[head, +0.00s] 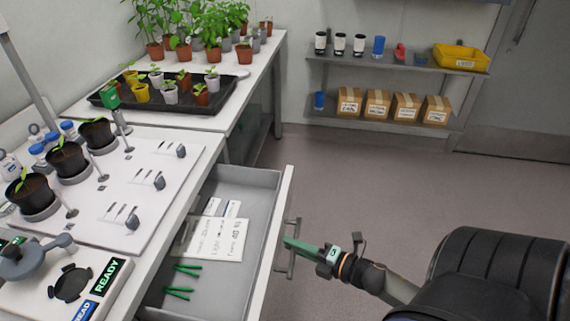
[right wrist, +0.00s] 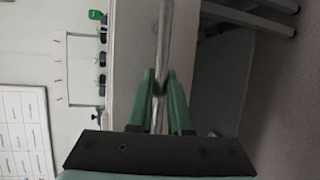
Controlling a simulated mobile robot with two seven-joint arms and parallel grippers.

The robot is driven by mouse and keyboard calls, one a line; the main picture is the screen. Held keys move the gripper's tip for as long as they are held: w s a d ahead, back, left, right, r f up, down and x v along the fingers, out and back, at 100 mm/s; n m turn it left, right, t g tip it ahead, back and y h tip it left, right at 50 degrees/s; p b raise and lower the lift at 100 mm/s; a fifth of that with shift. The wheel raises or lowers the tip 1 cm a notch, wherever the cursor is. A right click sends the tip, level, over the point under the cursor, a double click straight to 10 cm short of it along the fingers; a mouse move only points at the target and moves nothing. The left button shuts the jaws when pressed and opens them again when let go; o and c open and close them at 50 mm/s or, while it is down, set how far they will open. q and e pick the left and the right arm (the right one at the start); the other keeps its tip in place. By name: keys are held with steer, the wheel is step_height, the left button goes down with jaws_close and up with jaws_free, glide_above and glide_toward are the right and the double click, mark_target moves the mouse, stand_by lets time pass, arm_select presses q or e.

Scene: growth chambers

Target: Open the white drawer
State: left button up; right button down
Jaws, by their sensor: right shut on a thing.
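The white drawer (head: 276,226) under the left workbench stands pulled out. Its grey inside shows paper cards (head: 214,238) and green clip-like pieces (head: 181,270). A metal bar handle (head: 291,262) is on its front panel; the bar also shows in the right wrist view (right wrist: 164,35). My right gripper (head: 288,243) reaches in from the right with green fingers shut on the handle. In the right wrist view, the fingertips (right wrist: 160,84) close around the bar. My left gripper is not in view.
The workbench (head: 130,215) above holds potted seedlings (head: 66,160) and a READY device (head: 75,284). A black plant tray (head: 180,105) stands farther back. Wall shelves (head: 330,118) with boxes are at the back. The floor (head: 380,185) right of the drawer is clear.

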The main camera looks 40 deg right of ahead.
steer(key=shift+d, duration=0.1)
steer(key=c, duration=1.1)
jaws_free()
steer(key=shift+s, duration=0.1)
steer(key=v, duration=1.2)
steer(key=shift+s+r, duration=0.1)
steer(key=shift+s, duration=0.1)
